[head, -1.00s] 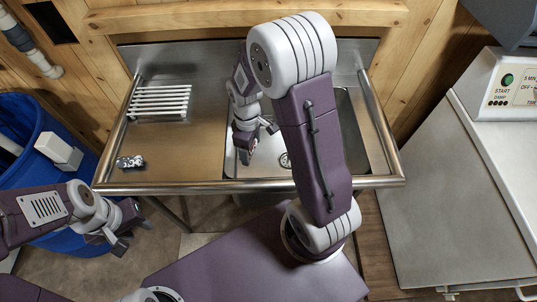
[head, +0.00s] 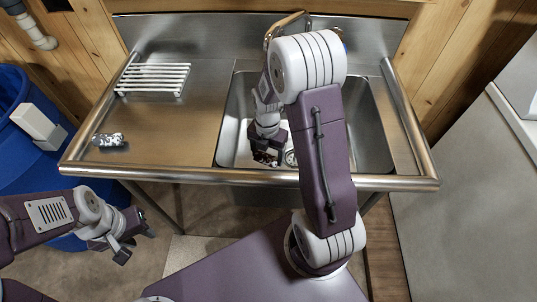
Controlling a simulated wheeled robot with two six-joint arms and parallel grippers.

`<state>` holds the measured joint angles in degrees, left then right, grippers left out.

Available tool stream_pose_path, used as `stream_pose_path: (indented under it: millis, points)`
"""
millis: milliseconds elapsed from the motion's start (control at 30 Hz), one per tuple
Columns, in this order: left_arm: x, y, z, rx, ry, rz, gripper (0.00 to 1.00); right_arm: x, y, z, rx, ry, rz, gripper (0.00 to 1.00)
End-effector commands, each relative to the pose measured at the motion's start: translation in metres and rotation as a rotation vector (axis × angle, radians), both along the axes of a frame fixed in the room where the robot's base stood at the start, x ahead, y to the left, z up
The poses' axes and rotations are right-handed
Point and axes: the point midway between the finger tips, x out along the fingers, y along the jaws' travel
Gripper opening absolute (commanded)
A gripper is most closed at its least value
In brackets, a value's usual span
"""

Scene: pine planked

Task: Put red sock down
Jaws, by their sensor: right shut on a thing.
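My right gripper (head: 266,158) is over or inside the left part of the steel sink basin (head: 377,150), pointing down. It is shut on a small dark thing, mostly hidden by the fingers, with faint brownish and pale bits at its lower edge. I cannot make out what it is, and no plainly red sock shows. My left gripper (head: 131,245) is open and empty, in front of the sink unit at the lower left, apart from everything. My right arm hides part of the basin.
A grey and black patterned thing (head: 110,140) lies on the left drainboard (head: 185,125). A white rack (head: 155,78) stands behind it. A steel rail (head: 400,183) runs along the front edge. A blue bin (head: 12,160) with a white box (head: 38,127) is at far left.

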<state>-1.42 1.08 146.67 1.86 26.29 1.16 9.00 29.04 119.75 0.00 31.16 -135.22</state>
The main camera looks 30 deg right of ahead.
Motion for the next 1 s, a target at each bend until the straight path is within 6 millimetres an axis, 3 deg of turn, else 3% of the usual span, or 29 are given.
stream_pose_path:
  millis: [200, 400, 633, 867, 1000]
  points:
    - [0.0, 0.0, -0.011, 0.0, 0.0, 0.0, 0.36, 0.051, -0.031, -0.04, 0.0, 0.001, -0.005, 0.26]
    - [0.0, 0.0, -0.016, 0.0, 0.0, 0.0, 0.36, 0.085, -0.051, -0.062, 0.0, 0.001, -0.003, 0.26]
    - [0.0, 0.0, -0.017, 0.0, 0.0, 0.0, 0.36, 0.091, -0.055, -0.067, 0.001, 0.002, -0.003, 0.26]
    - [0.0, 0.0, -0.026, 0.0, 0.0, 0.0, 0.36, 0.091, -0.055, -0.104, 0.001, 0.004, -0.003, 0.26]
    - [0.0, 0.0, -0.025, 0.0, 0.0, 0.0, 0.36, 0.092, -0.055, -0.105, 0.0, 0.0, -0.003, 0.26]
